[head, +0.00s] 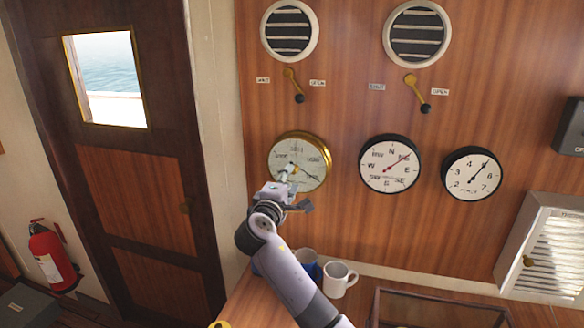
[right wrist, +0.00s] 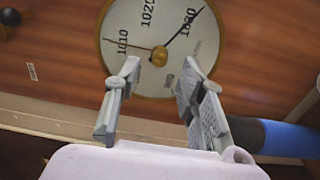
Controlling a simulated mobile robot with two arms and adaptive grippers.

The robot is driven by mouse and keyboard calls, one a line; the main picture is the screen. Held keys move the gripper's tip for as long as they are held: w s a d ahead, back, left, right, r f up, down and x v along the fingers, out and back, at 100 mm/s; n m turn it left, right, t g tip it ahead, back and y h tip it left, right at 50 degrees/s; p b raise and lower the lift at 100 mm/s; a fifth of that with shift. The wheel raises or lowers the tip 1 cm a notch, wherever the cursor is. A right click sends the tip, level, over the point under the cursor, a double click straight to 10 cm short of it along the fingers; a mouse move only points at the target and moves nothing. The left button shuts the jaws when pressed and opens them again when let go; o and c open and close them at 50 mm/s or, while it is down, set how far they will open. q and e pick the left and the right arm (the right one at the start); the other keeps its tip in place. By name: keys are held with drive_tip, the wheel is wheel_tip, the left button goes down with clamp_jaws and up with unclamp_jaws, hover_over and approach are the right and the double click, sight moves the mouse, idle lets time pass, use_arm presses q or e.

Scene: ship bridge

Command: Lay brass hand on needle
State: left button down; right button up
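The brass-rimmed barometer (head: 325,160) hangs on the wood wall and also shows in the right wrist view (right wrist: 218,50). In that view, its dark needle (right wrist: 184,28) points up and right, near 1030. The thin brass hand (right wrist: 135,47) points left, near 1010, so the two lie well apart. A brass knob (right wrist: 160,56) sits at the dial's centre. My right gripper (right wrist: 161,66) is open, its fingers apart on either side below the knob; contact cannot be told. In the head view, the right gripper (head: 291,180) covers the lower left of the dial. My left gripper is out of view.
A compass dial (head: 375,178) and another gauge (head: 465,185) hang to the right. Two levers (head: 292,84) (head: 415,92) sit above, under round vents. A white mug (head: 338,280) and a blue mug (head: 308,272) stand on the counter below, close to my right arm.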

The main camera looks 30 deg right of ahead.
sight(293, 173)
drive_tip(key=x, duration=0.3)
drive_tip(key=shift+w+d+p, duration=0.15)
drive_tip(key=shift+d+p, duration=0.05)
drive_tip(key=shift+p, duration=0.2)
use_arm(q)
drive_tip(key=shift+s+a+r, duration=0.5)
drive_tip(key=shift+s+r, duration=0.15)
use_arm(e)
drive_tip(key=shift+c, duration=0.3)
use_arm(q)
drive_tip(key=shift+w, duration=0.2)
use_arm(e)
drive_tip(key=shift+f, duration=0.1)
clamp_jaws()
